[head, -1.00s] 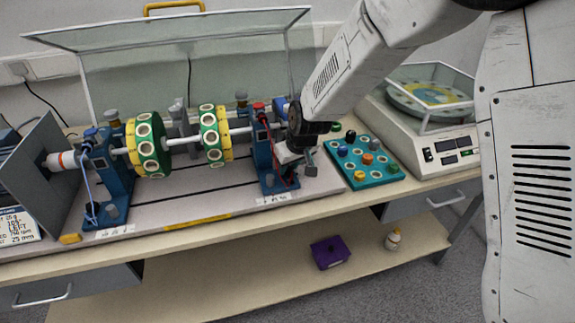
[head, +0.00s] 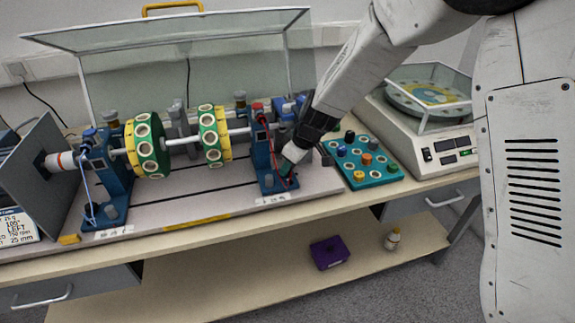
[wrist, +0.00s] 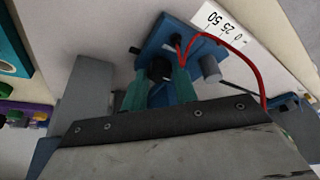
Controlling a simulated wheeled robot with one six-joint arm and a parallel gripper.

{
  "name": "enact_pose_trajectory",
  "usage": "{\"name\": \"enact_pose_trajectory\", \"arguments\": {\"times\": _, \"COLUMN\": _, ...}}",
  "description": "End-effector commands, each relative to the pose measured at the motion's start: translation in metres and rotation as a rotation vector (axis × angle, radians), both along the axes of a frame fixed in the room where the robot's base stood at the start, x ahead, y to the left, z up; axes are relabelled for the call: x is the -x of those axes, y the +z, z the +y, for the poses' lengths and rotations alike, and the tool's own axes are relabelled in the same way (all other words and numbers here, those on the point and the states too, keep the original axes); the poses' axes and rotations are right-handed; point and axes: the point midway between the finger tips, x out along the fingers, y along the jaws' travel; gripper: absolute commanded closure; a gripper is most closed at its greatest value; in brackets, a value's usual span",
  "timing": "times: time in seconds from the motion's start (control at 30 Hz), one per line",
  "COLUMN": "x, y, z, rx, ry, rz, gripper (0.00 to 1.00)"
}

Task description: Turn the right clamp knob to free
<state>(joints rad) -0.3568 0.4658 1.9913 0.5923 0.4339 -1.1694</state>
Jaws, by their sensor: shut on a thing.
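The right clamp is a blue stand (head: 262,160) at the right end of the shaft, with a red cable on it; its blue base (wrist: 190,42) also shows in the wrist view. A black knob (wrist: 160,68) sits on that base. My gripper (wrist: 161,85) has its two green fingers on either side of the knob, shut on it. In the head view my gripper (head: 286,168) reaches down at the right clamp's front, and the knob is hidden there. Which way the knob is turned cannot be made out.
A grey post (wrist: 211,68) and a red cable (wrist: 262,75) are close to my fingers. The shaft carries green and yellow discs (head: 148,146). A teal tray (head: 376,180) of coloured knobs and a scale (head: 450,147) stand to the right. A raised clear cover (head: 240,70) is behind.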

Motion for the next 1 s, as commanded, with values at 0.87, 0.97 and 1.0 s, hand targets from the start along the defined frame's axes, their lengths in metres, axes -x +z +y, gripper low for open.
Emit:
{"name": "enact_pose_trajectory", "arguments": {"times": 0.87, "x": 0.0004, "y": -0.0004, "z": -0.0008, "rx": 0.000, "ry": 0.087, "rz": 0.004, "gripper": 0.49}}
{"name": "enact_pose_trajectory", "arguments": {"times": 0.97, "x": -0.0001, "y": -0.0003, "z": -0.0010, "rx": 0.001, "ry": 0.086, "rz": 0.003, "gripper": 0.49}}
{"name": "enact_pose_trajectory", "arguments": {"times": 1.0, "x": -0.0001, "y": -0.0003, "z": -0.0011, "rx": 0.001, "ry": 0.086, "rz": 0.002, "gripper": 0.49}}
